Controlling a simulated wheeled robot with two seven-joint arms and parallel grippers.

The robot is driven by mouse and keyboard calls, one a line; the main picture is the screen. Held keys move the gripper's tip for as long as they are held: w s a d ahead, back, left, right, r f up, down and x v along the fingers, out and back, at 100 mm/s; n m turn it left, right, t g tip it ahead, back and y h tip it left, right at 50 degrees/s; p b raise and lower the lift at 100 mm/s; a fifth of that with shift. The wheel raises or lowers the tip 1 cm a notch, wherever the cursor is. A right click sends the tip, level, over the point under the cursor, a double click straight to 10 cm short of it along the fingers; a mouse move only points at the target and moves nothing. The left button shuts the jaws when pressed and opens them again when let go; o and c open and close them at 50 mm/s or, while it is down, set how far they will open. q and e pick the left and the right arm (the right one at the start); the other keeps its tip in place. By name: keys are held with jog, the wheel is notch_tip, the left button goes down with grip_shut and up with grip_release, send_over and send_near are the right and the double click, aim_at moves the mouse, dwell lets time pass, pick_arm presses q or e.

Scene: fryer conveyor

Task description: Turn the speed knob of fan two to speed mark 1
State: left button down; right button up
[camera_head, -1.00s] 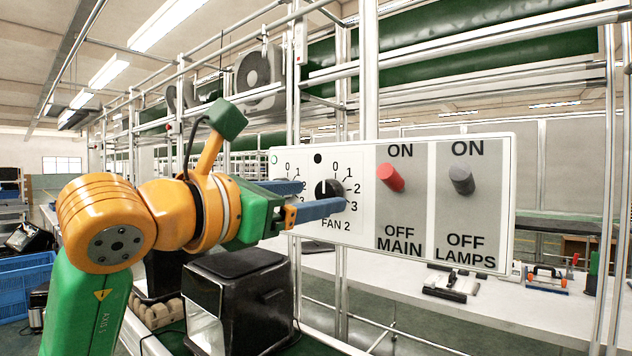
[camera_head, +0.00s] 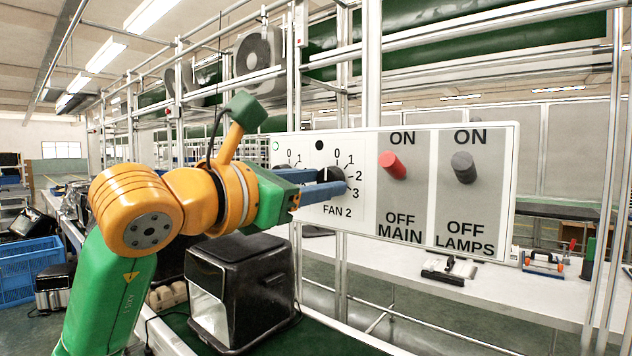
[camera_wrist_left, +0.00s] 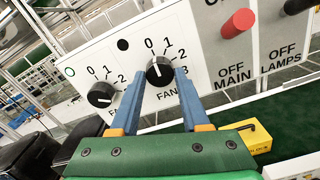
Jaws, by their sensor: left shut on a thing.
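A white control panel (camera_head: 363,219) carries the black FAN 2 speed knob (camera_head: 327,174), which also shows in the wrist view (camera_wrist_left: 159,72). Its white pointer line points up, about at mark 0; marks 1, 2 and 3 run down its right side. My left gripper (camera_head: 330,181) reaches in from the left with its blue fingers on either side of this knob, shut on it. In the wrist view the fingertips (camera_wrist_left: 158,74) flank the knob. The lower finger covers part of the knob's underside in the head view. My right gripper is not in view.
The fan one knob (camera_wrist_left: 101,94) sits close left of my left finger. The red MAIN switch (camera_head: 393,165) and grey LAMPS switch (camera_head: 464,167) stick out to the right. A black machine (camera_head: 250,285) stands below my gripper.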

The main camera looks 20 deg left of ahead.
pick_arm(q)
jog(key=m, duration=0.4)
jog(key=shift+r+p, duration=0.15)
jog(key=shift+p, duration=0.2)
jog(key=shift+m, duration=1.5)
jog(key=c, duration=0.8)
grip_release()
jog(key=o, duration=0.4)
jog(key=shift+w, duration=0.1)
